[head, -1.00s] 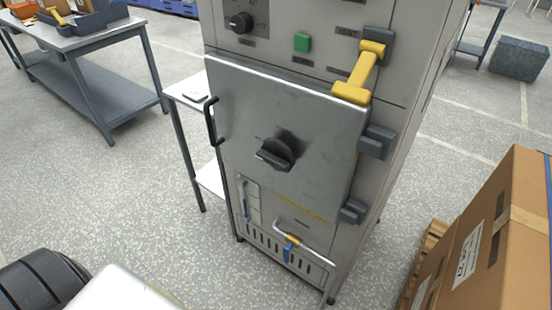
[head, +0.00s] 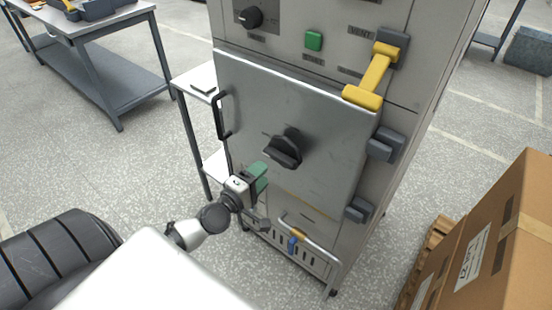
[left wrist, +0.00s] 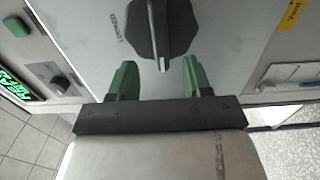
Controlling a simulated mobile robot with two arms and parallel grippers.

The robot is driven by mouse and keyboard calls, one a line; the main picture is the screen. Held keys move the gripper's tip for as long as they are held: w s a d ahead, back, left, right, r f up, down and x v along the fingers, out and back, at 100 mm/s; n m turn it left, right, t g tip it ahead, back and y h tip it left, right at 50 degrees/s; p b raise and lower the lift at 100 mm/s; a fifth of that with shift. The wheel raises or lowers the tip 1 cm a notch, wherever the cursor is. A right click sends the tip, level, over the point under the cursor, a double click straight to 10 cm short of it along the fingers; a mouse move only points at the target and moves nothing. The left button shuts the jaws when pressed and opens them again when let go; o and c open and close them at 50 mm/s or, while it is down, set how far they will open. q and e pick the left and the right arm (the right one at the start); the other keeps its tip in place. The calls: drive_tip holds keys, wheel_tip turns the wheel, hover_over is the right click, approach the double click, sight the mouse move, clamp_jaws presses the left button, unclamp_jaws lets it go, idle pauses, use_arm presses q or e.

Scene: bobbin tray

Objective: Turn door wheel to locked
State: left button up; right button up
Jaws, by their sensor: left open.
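The door wheel is a dark knob (head: 284,148) with a raised grip bar on the grey metal cabinet door (head: 330,120). It also shows at the top of the left wrist view (left wrist: 166,28), partly cut off, with a small printed label on the door beside it. My left gripper (head: 259,174) is below and left of the knob in the head view, close to the door face. In the left wrist view its green fingers (left wrist: 158,78) are spread apart with nothing between them, short of the knob. My right gripper is not in view.
A black door handle (head: 222,116) is on the door's left edge. A yellow lever (head: 370,80) and grey hinges (head: 383,144) line the right side. A cardboard box (head: 500,230) stands at right, a side table (head: 197,83) at left.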

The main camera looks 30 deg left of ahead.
sight(277, 161)
use_arm(q)
drive_tip(key=w, duration=0.6)
drive_tip(key=shift+w+d, duration=0.25)
drive_tip(key=shift+w, duration=0.05)
clamp_jaws()
